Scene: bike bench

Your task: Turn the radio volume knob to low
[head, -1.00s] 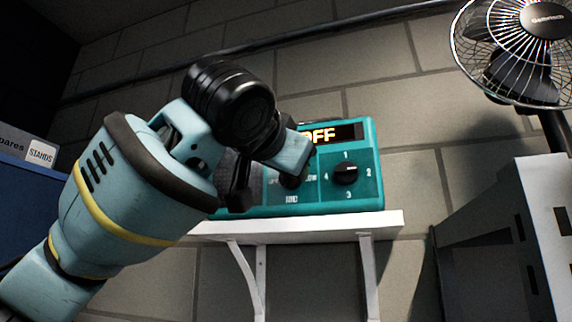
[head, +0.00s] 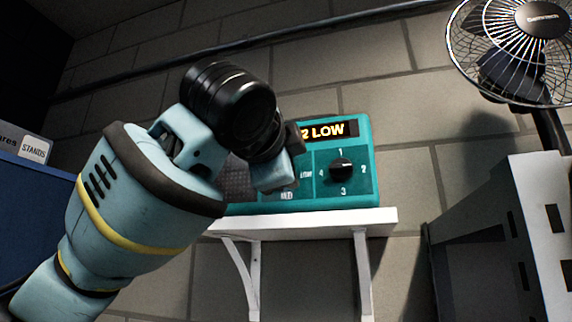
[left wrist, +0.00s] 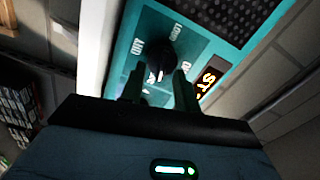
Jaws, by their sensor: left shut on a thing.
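A teal radio (head: 368,190) stands on a white wall shelf; its lit display (head: 327,131) reads "2 LOW", with its left end covered by my gripper. My left gripper (head: 290,160) is at the left part of the control panel and hides the volume knob there. In the left wrist view the dark volume knob (left wrist: 156,56) sits at the fingertips of my left gripper (left wrist: 160,80), which is shut on it. Labels around that knob are partly visible. A second black knob (head: 342,169), marked 1 to 4, is in clear sight. My right gripper is not in view.
The white shelf (head: 330,220) on brackets carries the radio. A wire-cage fan (head: 520,50) is at the upper right, above a grey cabinet (head: 530,230).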

